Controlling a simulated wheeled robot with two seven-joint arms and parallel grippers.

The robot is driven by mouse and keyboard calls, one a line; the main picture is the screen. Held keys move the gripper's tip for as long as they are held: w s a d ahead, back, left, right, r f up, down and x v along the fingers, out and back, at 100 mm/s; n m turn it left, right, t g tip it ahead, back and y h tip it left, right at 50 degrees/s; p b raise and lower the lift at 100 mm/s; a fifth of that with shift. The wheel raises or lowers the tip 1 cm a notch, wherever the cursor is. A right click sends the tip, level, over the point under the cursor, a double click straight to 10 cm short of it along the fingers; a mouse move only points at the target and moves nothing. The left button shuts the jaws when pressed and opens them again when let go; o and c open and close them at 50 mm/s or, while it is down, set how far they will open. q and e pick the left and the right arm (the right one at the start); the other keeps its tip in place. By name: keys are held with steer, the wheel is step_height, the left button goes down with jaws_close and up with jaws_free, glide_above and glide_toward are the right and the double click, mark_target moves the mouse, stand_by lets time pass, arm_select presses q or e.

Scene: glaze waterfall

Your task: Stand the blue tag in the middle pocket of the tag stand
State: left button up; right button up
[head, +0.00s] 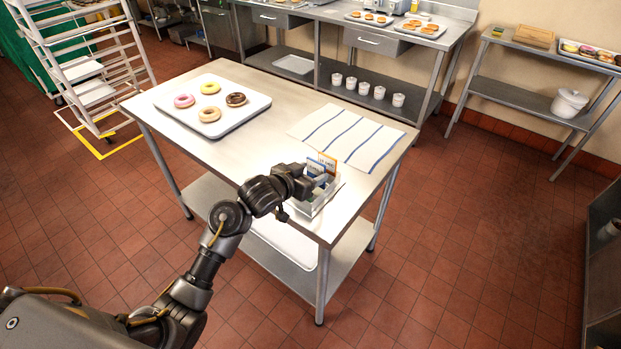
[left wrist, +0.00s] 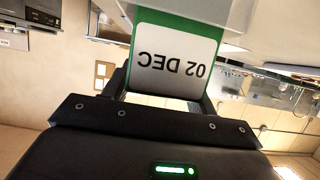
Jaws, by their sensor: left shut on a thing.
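The grey tag stand (head: 322,204) is near the front right corner of the steel table. My left gripper (head: 311,178) reaches over it and is shut on the blue tag (head: 315,167), which is upright at the stand. An orange-edged tag (head: 329,161) stands just behind the blue one. In the left wrist view a green-edged tag (left wrist: 172,66) reading "02 DEC" appears upside down in front of the fingers, hiding their tips and the blue tag. I cannot tell whether the blue tag's lower edge is inside a pocket. My right gripper is not in view.
On the table (head: 258,148) are a tray (head: 243,117) of donuts and a blue-striped cloth (head: 350,136) beyond the stand. A wheeled rack (head: 85,55) stands at the left. The table's front edge is close to the stand.

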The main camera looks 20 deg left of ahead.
arm_select(q)
steer(key=shift+s+f, duration=0.2)
steer(key=shift+f, duration=0.55)
steer(key=shift+s+f, duration=0.25)
steer(key=shift+s, duration=0.05)
steer(key=shift+d+f, duration=0.2)
steer(key=shift+f, duration=0.35)
steer(key=o, duration=0.8)
steer(key=shift+f, duration=0.1)
steer(key=o, duration=0.4)
steer(key=shift+w+a+f, duration=0.1)
steer(key=shift+w+a, duration=0.1)
steer(key=shift+w, duration=0.2)
steer(key=shift+r, duration=0.25)
steer(key=shift+r, duration=0.1)
